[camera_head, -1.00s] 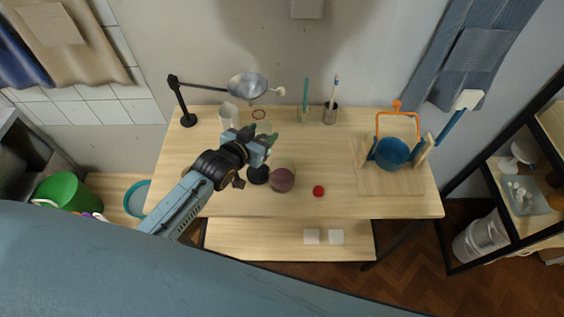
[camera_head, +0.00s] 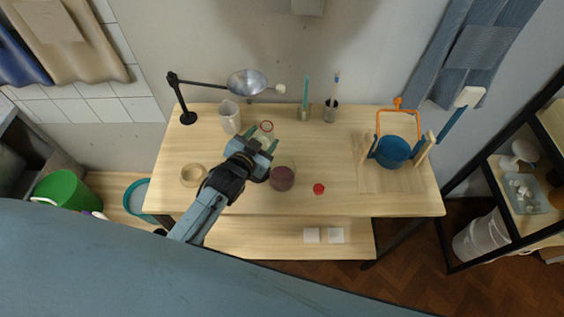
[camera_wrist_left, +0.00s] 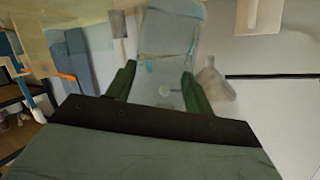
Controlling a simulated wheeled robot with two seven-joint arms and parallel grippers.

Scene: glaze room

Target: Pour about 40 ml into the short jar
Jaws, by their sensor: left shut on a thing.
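My left gripper (camera_head: 262,139) is above the left-centre of the table, its green fingers shut on a see-through vessel. In the left wrist view the clear vessel (camera_wrist_left: 166,50) shows between the fingers (camera_wrist_left: 160,85), with small teal marks on it. In the head view a thin red ring (camera_head: 266,126) shows just beyond the fingers; I cannot tell whether it belongs to the vessel. A short clear jar (camera_head: 282,178) with dull purple contents stands on the table just right of and nearer than the gripper. I cannot make out the held vessel's contents. My right gripper is not in view.
A tan ring-shaped item (camera_head: 193,175) lies left. A red disc (camera_head: 319,189) lies right of the jar. Brush cups (camera_head: 330,113) stand behind; a blue pot (camera_head: 391,152) is at right. Centre-right table is clear.

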